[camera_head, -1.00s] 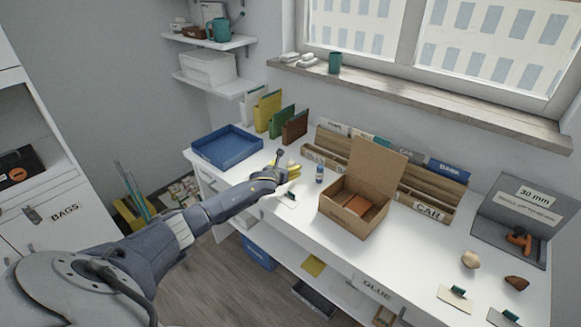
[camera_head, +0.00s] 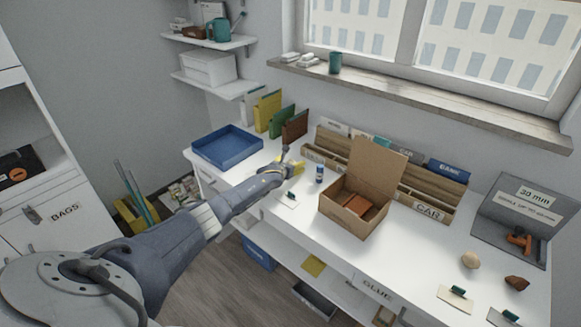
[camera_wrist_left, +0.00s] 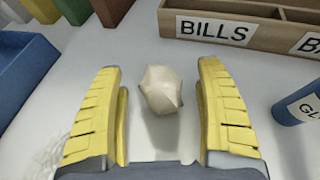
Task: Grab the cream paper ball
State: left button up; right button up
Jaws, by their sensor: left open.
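A cream, faceted paper ball (camera_wrist_left: 162,90) lies on the white desk in the left wrist view. My left gripper (camera_wrist_left: 161,78) is open, with one yellow finger on each side of the ball. In the head view my left gripper (camera_head: 291,162) is low over the desk's left half, and I cannot make out the ball there. My right gripper is not in view.
A blue tray (camera_head: 228,148) lies left of the gripper. A glue bottle (camera_head: 320,173) and an open cardboard box (camera_head: 357,205) stand to its right. The wooden sorter (camera_head: 350,151) with a BILLS label is behind. A beige lump (camera_head: 470,260) lies far right.

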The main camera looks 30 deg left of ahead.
pick_arm(q)
jog(key=c, duration=0.9)
jog(key=shift+c, duration=0.2)
jog(key=shift+r, duration=0.1)
